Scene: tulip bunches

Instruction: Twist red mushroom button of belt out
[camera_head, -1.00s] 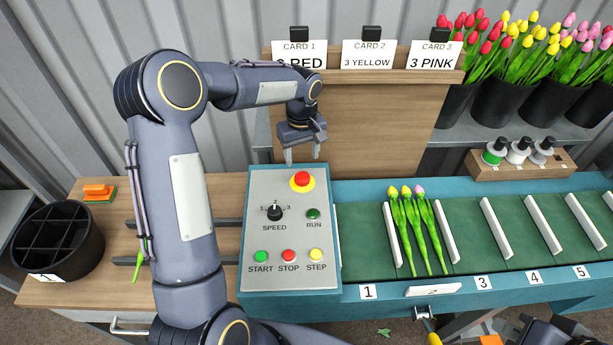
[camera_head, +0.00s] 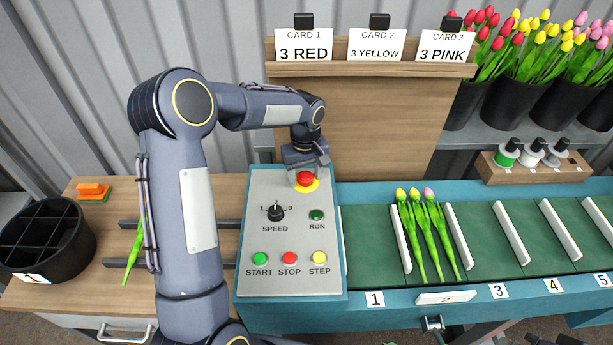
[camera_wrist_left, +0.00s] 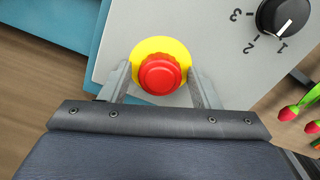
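The red mushroom button (camera_head: 305,178) sits on a yellow disc at the top right of the grey control panel (camera_head: 255,225). My left gripper (camera_head: 307,182) is right over the button, pointing down. In the left wrist view the button (camera_wrist_left: 160,74) lies between the two open fingers (camera_wrist_left: 163,80), with a gap visible on each side. My right gripper is not clearly in view; only dark parts show at the bottom right edge of the head view.
The green belt (camera_head: 375,245) with white dividers holds three tulips (camera_head: 422,235). A wooden card board (camera_head: 375,125) stands behind.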

